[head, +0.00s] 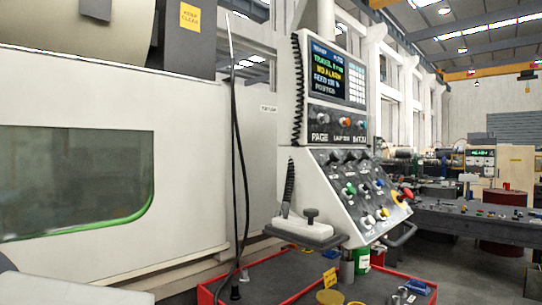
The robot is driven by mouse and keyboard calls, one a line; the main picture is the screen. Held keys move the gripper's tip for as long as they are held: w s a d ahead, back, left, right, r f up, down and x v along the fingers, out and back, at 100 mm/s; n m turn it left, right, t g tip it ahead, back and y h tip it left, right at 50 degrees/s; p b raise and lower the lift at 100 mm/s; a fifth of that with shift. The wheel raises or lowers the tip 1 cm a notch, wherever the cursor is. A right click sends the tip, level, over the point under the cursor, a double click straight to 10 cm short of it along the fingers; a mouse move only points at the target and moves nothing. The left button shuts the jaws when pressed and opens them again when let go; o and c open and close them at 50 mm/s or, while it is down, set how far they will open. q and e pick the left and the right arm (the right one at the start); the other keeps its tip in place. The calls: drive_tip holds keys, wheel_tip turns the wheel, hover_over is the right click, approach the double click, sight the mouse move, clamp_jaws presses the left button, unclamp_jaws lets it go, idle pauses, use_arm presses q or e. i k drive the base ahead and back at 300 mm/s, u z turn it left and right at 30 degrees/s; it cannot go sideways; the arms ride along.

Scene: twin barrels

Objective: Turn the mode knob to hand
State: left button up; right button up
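A machine control pendant stands right of centre, with a lit screen (337,72) on its upper part. Its sloped lower panel (340,205) carries several small dark knobs along the top and coloured buttons below. A red knob or button (405,194) sticks out at its right edge. The labels there are too small to read, so I cannot tell which knob is the mode knob or where it points. Neither of my grippers shows in the head view.
A white machine cover with a green window (75,180) fills the left. A handheld unit (308,232) sits on a shelf below the panel. A red-edged tray (270,280) with cans and tools is beneath. A thin black cable (235,150) hangs left of the pendant.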

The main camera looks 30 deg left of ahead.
sight(334, 157)
drive_tip(key=u, duration=0.4)
drive_tip(key=i, duration=0.5)
drive_tip(key=z, duration=0.7)
drive_tip(key=i, duration=0.7)
drive_tip(key=u, duration=1.45)
